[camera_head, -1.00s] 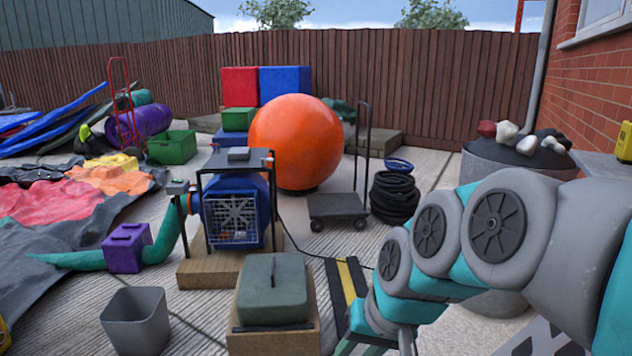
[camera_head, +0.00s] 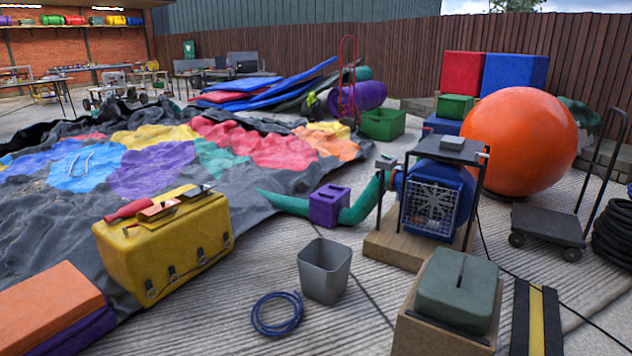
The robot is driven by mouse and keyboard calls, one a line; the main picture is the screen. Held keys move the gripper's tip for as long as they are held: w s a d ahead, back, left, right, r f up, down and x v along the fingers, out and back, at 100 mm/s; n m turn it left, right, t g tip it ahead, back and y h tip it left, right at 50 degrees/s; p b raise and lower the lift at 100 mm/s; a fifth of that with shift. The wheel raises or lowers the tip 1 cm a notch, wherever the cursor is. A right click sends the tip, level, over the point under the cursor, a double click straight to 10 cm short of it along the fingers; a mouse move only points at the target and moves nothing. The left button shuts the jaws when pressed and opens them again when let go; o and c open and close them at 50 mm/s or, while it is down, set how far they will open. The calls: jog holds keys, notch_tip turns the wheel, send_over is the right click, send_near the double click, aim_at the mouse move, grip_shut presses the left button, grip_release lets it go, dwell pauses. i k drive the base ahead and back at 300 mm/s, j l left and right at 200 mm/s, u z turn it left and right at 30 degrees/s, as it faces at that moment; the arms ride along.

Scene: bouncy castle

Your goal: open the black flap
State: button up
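I cannot make out for certain a black flap in this view. A blue blower (camera_head: 437,200) with a grille stands in a dark frame on a wooden base at right of centre. A green tube (camera_head: 361,206) runs left from it through a purple block (camera_head: 328,205) towards the deflated castle (camera_head: 150,165). The castle lies flat, with coloured patches and a dark grey sheet. My gripper and arm are not in view.
A yellow case (camera_head: 165,245) with tools on top, a grey bin (camera_head: 324,270), a blue coil (camera_head: 277,313) and a dark green lidded box (camera_head: 457,290) stand in front. An orange ball (camera_head: 520,140) and a trolley (camera_head: 548,225) are at right.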

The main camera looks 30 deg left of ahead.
aim_at(194, 192)
jog(key=j+u, duration=0.1)
jog(key=u, duration=1.9)
jog(key=i, duration=0.9)
jog(key=i+j, duration=0.1)
jog(key=i, duration=0.75)
jog(key=i+z, duration=0.1)
jog(key=i, duration=0.8)
jog(key=i+j, duration=0.2)
jog(key=i, duration=0.65)
